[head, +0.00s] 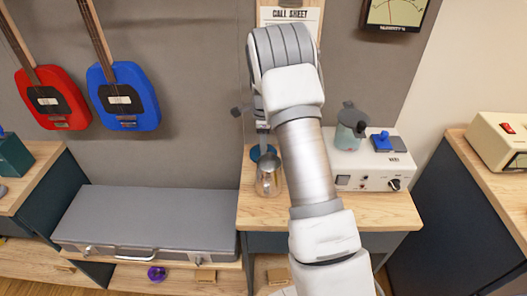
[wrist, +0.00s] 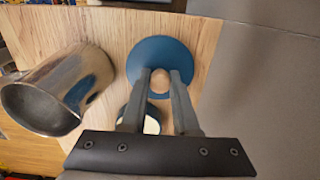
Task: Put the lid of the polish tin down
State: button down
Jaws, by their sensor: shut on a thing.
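The lid (wrist: 158,50) is a blue disc with a pale round knob. In the wrist view it lies between and beyond my gripper's fingertips (wrist: 160,82), which are shut on the knob. In the head view the blue lid (head: 257,151) shows partly behind a metal vessel, under my gripper (head: 262,138). I cannot tell whether the lid touches the wooden top. A small round open thing with a shiny inside (wrist: 150,122), perhaps the polish tin, shows partly behind my fingers in the wrist view; the fingers and gripper body hide much of it.
The metal vessel (head: 269,178) stands close to the lid; it is large at left in the wrist view (wrist: 65,88). The wooden top's front left (head: 255,212) is clear.

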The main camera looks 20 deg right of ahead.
jog(key=shift+f, duration=1.3)
jog(key=shift+f, duration=0.15)
jog(key=c, duration=0.7)
grip_release()
jog(key=shift+o, duration=0.2)
